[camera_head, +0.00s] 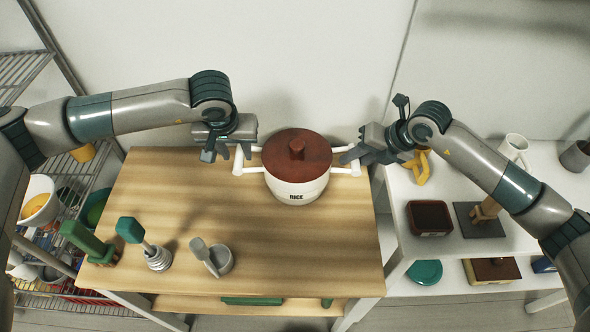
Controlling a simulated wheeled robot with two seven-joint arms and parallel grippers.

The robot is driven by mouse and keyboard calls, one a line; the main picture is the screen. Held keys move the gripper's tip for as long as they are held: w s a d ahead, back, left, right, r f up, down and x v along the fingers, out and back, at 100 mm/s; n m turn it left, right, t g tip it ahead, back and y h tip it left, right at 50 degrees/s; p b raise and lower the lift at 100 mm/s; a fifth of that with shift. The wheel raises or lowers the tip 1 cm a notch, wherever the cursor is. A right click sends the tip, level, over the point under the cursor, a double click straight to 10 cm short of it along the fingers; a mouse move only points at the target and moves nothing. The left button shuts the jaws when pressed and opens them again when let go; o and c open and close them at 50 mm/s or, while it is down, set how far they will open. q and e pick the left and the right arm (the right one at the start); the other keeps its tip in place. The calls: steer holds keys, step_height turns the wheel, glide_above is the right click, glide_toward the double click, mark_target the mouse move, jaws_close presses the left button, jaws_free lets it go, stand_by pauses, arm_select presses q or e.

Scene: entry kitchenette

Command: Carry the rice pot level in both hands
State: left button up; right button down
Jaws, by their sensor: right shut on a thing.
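The white rice pot (296,187), marked RICE, has a brown lid with a knob and a white handle on each side. It looks level at the back of the wooden table (290,250); whether its base touches the top is hard to tell. My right gripper (350,157) is shut on the pot's right handle (354,170). My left gripper (228,153) is at the left handle (239,161), its fingers apart with the handle's end near them. The gripper partly hides that handle.
A green-handled tool (130,230), a green block-like item (88,242) and a grey cup (221,258) stand at the table's front left. A white shelf (400,235) on the right holds a yellow item (418,168) and a mug (513,148). The table's front middle is clear.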

mark_target(239, 155)
arm_select(q)
steer(key=shift+x, duration=2.9)
jaws_close()
steer(key=shift+r, duration=0.25)
arm_select(e)
steer(key=shift+r, duration=0.15)
